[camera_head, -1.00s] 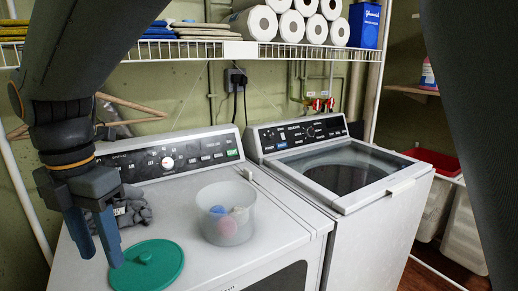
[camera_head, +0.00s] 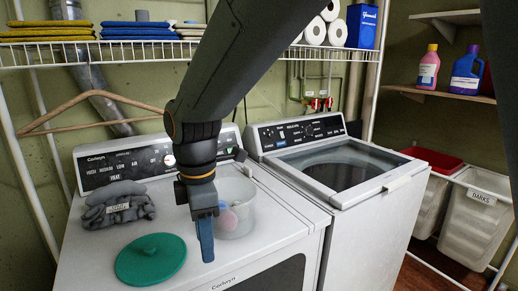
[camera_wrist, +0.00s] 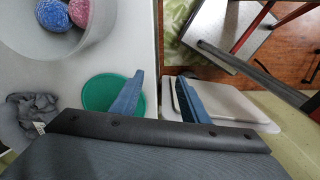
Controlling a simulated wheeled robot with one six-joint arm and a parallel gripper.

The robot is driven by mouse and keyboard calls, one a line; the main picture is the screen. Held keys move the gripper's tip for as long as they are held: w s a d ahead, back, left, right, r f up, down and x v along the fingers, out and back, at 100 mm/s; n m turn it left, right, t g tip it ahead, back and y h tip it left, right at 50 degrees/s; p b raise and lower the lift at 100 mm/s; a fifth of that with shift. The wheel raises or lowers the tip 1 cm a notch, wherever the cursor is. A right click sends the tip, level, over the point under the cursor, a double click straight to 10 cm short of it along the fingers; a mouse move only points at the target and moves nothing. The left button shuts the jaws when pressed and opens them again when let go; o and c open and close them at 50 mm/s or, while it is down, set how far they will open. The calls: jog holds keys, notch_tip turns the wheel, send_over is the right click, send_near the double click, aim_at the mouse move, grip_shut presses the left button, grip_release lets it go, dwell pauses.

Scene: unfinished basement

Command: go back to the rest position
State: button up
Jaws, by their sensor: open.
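My gripper (camera_head: 204,240) hangs down over the front part of the left white machine (camera_head: 262,245), in front of a translucent tub and right of a green lid. It is open and empty. In the wrist view its two blue fingers stand apart (camera_wrist: 160,95), with the green lid behind the left finger. My arm crosses the upper middle of the head view and hides part of the machine's control panel and the shelf.
The tub (camera_head: 245,190) holds coloured balls. The green lid (camera_head: 150,258) and folded grey cloth (camera_head: 118,208) lie on the same top. A second washer (camera_head: 345,175) stands right. A wire shelf (camera_head: 80,38) with towels and paper rolls runs above; a wooden hanger (camera_head: 70,108) hangs left.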

jog(key=s+d+f+m, duration=0.1)
jog(key=d+f+m, duration=0.2)
jog(key=d+m, duration=0.4)
jog(key=s+d+f+m, duration=0.2)
jog(key=d+m, duration=0.6)
jog(key=d, duration=0.5)
jog(key=s+d+f+m, duration=0.1)
jog(key=d+f+m, duration=0.4)
jog(key=d, duration=0.5)
jog(key=shift+s+d+m+t, duration=0.15)
jog(key=shift+d+m+t, duration=0.2)
jog(key=shift+m, duration=0.85)
